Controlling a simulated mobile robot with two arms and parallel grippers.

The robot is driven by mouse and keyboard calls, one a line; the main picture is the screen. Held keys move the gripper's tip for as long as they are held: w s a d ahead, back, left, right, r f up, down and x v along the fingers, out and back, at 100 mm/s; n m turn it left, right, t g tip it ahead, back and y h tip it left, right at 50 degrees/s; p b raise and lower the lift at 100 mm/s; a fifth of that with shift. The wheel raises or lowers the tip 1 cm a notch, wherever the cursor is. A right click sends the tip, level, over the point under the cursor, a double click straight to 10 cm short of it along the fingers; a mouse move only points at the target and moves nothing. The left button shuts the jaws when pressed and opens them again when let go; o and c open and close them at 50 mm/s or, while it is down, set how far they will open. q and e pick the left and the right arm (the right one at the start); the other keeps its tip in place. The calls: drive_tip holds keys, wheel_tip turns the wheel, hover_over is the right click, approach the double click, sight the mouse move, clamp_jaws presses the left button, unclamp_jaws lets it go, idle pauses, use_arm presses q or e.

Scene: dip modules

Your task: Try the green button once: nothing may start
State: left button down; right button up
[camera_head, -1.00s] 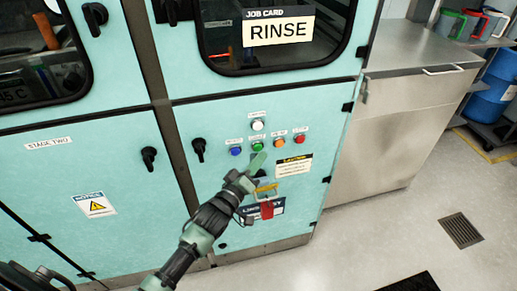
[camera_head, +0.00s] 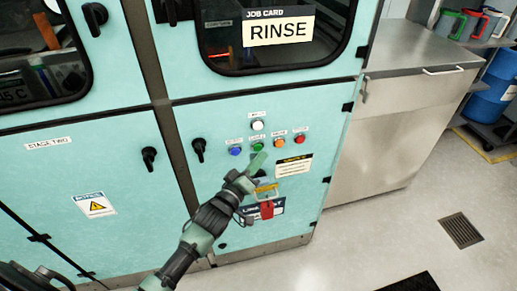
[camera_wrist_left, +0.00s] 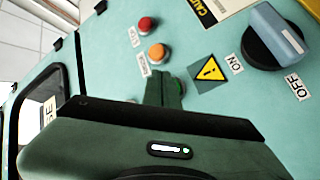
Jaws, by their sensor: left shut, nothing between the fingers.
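The green button (camera_head: 258,147) is in the lower middle of the button group on the teal cabinet. My left gripper (camera_head: 259,160) is shut and empty, its fingertips just below the green button in the head view. In the left wrist view, the shut fingers (camera_wrist_left: 163,88) cover most of the green button (camera_wrist_left: 182,87). I cannot tell whether the fingertips touch it. My right gripper is not in view.
Blue (camera_head: 235,151), orange (camera_head: 279,143), red (camera_head: 299,140) and white (camera_head: 257,125) buttons surround it. A red tag or lock (camera_head: 267,209) hangs below. The wrist view shows a blue-handled ON/OFF switch (camera_wrist_left: 277,30). A steel counter (camera_head: 420,50) stands right.

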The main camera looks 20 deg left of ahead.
use_arm(q)
drive_tip(key=shift+w+a, duration=0.25)
drive_tip(key=shift+w, duration=0.1)
drive_tip(key=shift+w+a+r, duration=0.1)
drive_tip(key=shift+w+a, duration=0.15)
drive_tip(key=shift+w, duration=0.1)
idle(1.1)
drive_tip(key=shift+s, duration=0.1)
drive_tip(key=shift+s+d+p, duration=0.45)
drive_tip(key=shift+s+p, duration=0.05)
drive_tip(key=shift+s, duration=0.1)
drive_tip(key=s+d+p, duration=0.1)
drive_tip(key=s, duration=0.1)
drive_tip(key=s+d+p, duration=0.1)
drive_tip(key=s+d, duration=0.1)
drive_tip(key=shift+s, duration=0.1)
idle(0.3)
